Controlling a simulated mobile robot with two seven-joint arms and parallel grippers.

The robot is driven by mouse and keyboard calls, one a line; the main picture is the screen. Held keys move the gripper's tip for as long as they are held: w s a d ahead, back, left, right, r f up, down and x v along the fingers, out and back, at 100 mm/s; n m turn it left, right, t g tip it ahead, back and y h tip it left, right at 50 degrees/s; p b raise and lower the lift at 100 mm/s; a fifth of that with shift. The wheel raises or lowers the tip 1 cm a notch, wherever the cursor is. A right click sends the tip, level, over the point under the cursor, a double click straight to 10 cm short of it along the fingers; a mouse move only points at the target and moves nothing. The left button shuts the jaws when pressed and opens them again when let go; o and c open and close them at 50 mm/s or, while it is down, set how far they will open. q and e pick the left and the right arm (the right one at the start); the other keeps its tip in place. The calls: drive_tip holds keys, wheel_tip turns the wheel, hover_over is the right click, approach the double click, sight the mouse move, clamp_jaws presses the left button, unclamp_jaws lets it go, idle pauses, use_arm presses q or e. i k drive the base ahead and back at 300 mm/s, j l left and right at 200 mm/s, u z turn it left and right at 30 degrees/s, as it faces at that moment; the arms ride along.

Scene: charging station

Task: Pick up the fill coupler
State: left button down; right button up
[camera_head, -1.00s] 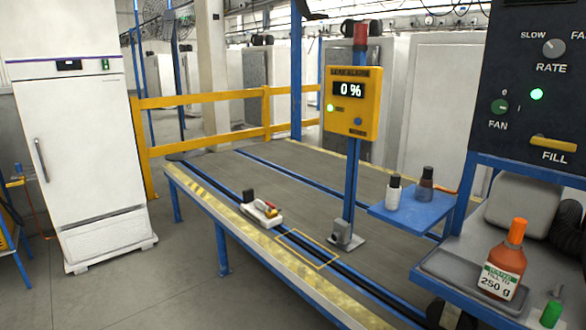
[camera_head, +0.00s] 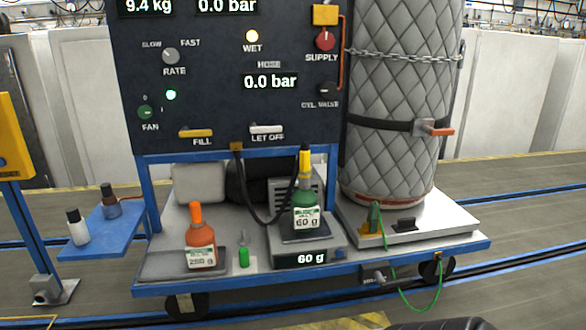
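What looks like the fill coupler (camera_head: 305,164) is a yellow fitting with a black top. It stands upright at the top of a green bottle (camera_head: 306,200) labelled 60 g. A black hose (camera_head: 254,211) hangs in a loop from the panel's underside and runs up towards the coupler. The green bottle stands on a scale (camera_head: 300,257) whose display reads 60 g. I cannot tell how the coupler is joined to the bottle. Neither of my grippers is in view.
An orange bottle (camera_head: 201,240) stands in a grey tray left of the scale, with a small green-bodied item (camera_head: 244,256) between. A dark control panel (camera_head: 220,90) rises behind. A chained, quilted cylinder (camera_head: 400,95) stands at right. A blue shelf (camera_head: 105,232) holds two small bottles.

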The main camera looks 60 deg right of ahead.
sight(304, 173)
drive_tip(key=z, duration=1.95)
